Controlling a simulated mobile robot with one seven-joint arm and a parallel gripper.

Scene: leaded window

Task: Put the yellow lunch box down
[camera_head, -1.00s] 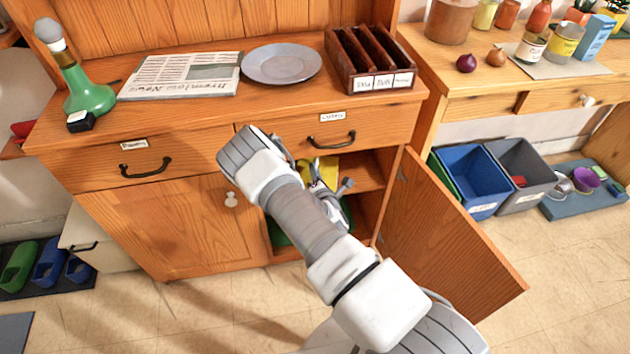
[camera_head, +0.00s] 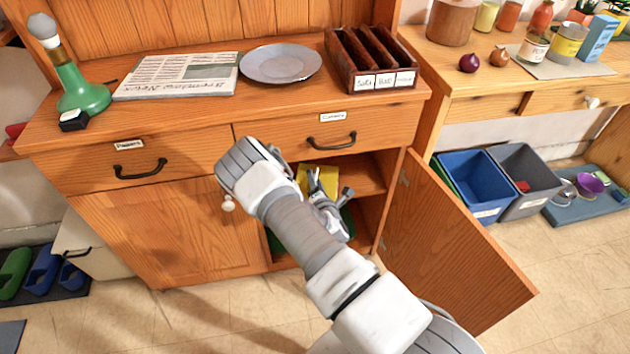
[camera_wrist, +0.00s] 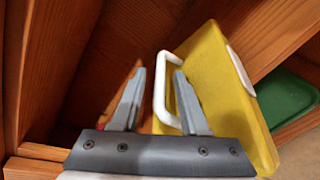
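The yellow lunch box (camera_head: 318,178) is inside the open cupboard at shelf height, partly hidden by my gripper. In the wrist view the lunch box (camera_wrist: 220,85) shows large and slanted, with a white handle (camera_wrist: 160,98) on its near side and a white latch on the far edge. My gripper (camera_wrist: 160,74) is open, its two fingers apart. The handle lies between the fingers in that view, nearer the right one, with a gap at the left. Contact with the right finger cannot be told. My gripper (camera_head: 330,182) shows at the cupboard opening in the head view.
The cupboard's door (camera_head: 450,245) stands open to the right. A wooden shelf (camera_head: 365,174) runs inside, and a green object (camera_wrist: 290,105) lies beyond the box. A plate (camera_head: 280,63), newspaper (camera_head: 178,76) and sorter (camera_head: 372,60) occupy the countertop above.

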